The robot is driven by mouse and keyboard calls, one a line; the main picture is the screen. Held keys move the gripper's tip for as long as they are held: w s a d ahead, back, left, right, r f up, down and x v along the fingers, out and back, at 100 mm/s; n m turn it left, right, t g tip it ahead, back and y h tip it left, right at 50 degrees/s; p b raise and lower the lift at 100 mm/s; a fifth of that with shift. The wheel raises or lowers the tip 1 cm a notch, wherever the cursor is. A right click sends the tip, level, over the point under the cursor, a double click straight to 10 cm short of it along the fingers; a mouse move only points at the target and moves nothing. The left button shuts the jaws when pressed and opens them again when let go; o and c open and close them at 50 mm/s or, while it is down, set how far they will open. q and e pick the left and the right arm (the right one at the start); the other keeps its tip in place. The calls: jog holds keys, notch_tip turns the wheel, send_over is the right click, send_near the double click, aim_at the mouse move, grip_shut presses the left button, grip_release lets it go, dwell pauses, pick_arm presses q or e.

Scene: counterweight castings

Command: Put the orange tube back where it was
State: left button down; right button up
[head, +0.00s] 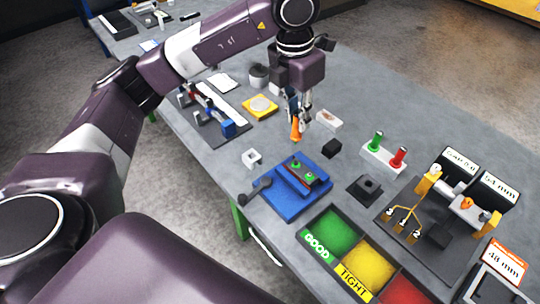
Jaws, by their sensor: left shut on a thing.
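My left gripper (299,114) points down over the middle of the grey table and is shut on the orange tube (296,130). The tube is small and upright below the fingers, and its upper part is hidden by them. I cannot tell whether its lower end touches the table. My right gripper is not in view.
A blue fixture (291,202) with a dark lever stands in front of the gripper. A white block (383,157) holds a green and a red plug. A tray with green (331,232), yellow and red sections lies at the front. A yellow square (260,106) lies behind left.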

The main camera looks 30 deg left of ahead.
pick_arm(q)
jog(key=a+r+n, duration=0.5)
jog(key=a+r, duration=0.1)
jog(key=a, duration=0.7)
notch_tip(320, 180, down, 20)
jog(key=p, duration=0.2)
jog(key=shift+s+r+y, duration=0.25)
jog(key=shift+s+y, duration=0.05)
jog(key=shift+s, duration=0.15)
jog(key=shift+f, duration=0.2)
jog(key=c, duration=1.8)
grip_release()
jog(key=shift+r, duration=0.1)
